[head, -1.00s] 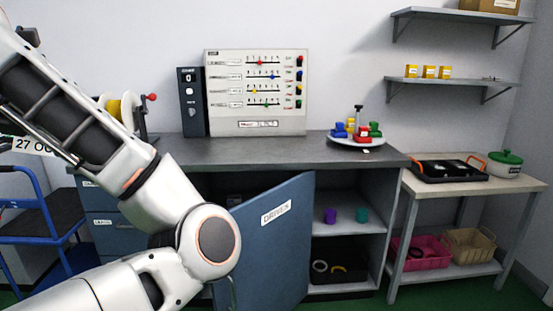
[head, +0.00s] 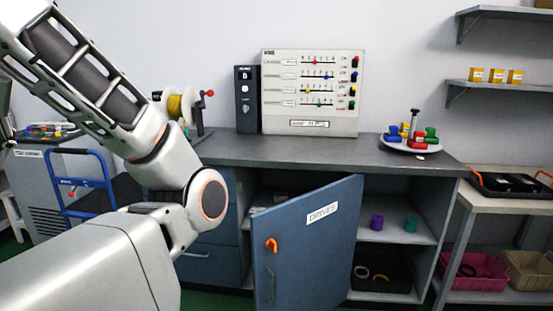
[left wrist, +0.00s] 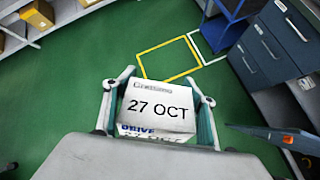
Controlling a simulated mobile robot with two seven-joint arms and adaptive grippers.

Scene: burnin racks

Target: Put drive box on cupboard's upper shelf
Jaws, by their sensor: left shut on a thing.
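The drive box (left wrist: 157,108) is a white box labelled "27 OCT" and "DRIVE". My left gripper (left wrist: 160,84) is shut on it, fingers on both sides, above the green floor. In the head view my left arm fills the left side; the box does not show clearly there. The cupboard (head: 449,240) stands under the grey worktop. Its blue door (head: 311,255), labelled "DRIVES", stands partly open toward me and hides the left of the interior. The upper shelf (head: 388,233) holds a purple and a teal cylinder toward its right side. My right gripper is not in view.
A black bin (head: 385,284) with rings sits low in the cupboard. On the worktop (head: 330,150) stand a panel (head: 340,123), a spool (head: 183,105) and a plate of coloured pieces (head: 410,148). A blue cart (head: 85,205) stands left, a side table (head: 500,200) right.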

